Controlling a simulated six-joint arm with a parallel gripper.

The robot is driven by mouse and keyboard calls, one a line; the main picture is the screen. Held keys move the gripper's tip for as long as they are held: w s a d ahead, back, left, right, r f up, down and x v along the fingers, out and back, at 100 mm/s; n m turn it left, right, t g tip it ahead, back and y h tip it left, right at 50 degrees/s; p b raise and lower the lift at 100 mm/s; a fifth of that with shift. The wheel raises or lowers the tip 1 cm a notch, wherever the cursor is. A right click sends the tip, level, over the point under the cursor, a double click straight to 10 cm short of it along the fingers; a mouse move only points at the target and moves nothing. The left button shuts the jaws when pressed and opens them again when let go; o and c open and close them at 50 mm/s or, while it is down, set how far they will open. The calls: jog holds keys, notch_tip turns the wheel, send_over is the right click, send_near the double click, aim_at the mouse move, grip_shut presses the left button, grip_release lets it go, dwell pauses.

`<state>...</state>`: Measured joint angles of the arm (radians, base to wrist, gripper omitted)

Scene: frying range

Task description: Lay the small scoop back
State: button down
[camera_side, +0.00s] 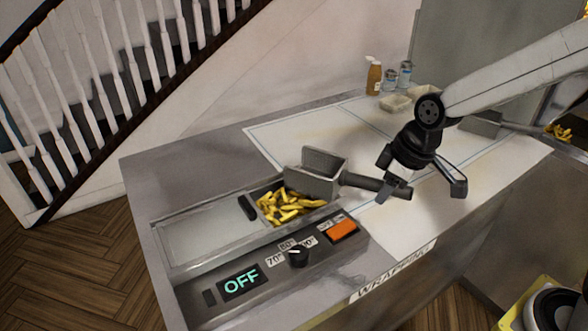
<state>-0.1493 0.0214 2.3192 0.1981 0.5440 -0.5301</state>
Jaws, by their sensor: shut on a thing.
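The small scoop has a grey metal head (314,178) and a dark handle (362,182) that points right. My gripper (394,189) is shut on the handle near its end. The head is over the right back part of the fries compartment, above or touching the fries (285,206); I cannot tell which. The head hides part of the fries and the compartment's back edge. The gripper hides part of the handle's end.
A control panel with an OFF display (241,283), a knob (298,256) and an orange switch (342,231) lies in front. A bottle (374,78), small cans (405,73) and pale trays (395,103) stand at the back. The white wrapping surface (300,131) has free room.

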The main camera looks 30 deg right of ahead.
jog(key=shift+w, duration=0.1)
jog(key=w+d+f+m+h, duration=0.1)
jog(key=w+d+f+m, duration=0.2)
jog(key=w+d+f, duration=0.2)
jog(key=d, duration=0.3)
jog(key=shift+w+d+m, duration=0.2)
jog(key=shift+d+m, duration=0.1)
jog(key=shift+d, duration=0.1)
jog(key=shift+f, duration=3.5)
jog(key=shift+c, duration=1.5)
grip_release()
